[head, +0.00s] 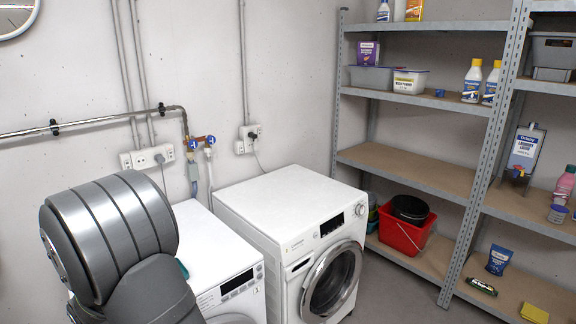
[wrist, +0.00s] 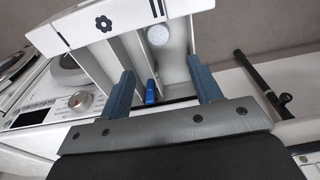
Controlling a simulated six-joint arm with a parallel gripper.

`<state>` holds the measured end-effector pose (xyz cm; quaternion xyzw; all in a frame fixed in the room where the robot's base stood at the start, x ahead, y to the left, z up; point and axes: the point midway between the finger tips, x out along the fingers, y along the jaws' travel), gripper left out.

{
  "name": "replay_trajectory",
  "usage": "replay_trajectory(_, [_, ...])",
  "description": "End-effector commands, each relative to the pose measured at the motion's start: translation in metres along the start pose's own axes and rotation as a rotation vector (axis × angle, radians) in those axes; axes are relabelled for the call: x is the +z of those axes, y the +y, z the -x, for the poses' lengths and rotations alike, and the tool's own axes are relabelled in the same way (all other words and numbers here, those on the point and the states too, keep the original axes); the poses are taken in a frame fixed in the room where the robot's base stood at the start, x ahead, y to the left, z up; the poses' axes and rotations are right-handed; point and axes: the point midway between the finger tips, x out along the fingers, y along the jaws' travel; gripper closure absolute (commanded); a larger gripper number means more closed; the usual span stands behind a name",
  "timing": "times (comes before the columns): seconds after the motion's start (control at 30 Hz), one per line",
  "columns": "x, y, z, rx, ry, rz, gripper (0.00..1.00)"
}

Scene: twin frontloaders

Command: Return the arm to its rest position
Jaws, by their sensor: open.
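In the head view my arm bends down in front of the left washer (head: 213,250), and my gripper is hidden behind it. In the wrist view my gripper (wrist: 160,66) is open, with its two blue-grey fingers apart. An open white detergent drawer (wrist: 103,25) with a flower mark on its front lies beyond the fingers. A pale round patch (wrist: 158,35) and a small blue piece (wrist: 151,91) show in its compartments. I see nothing gripped. I cannot tell whether the fingers touch the drawer. A washer panel with a dial (wrist: 79,100) is at the left.
The right washer (head: 290,205) stands close beside the left one, its top bare and door shut. Metal shelves (head: 420,170) with bottles, boxes and a red bucket (head: 402,237) fill the right side. A pipe (head: 90,121) runs along the wall. A dark rod (wrist: 262,82) shows in the wrist view.

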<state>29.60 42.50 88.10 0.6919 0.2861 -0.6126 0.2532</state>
Motion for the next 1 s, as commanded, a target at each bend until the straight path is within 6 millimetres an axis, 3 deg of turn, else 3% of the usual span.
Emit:
replay_trajectory(0.27, [0.004,0.0,-0.018,0.0,-0.003,0.0,0.42])
replay_trajectory(1.0, [0.002,0.0,0.128,-0.001,0.004,0.001,0.42])
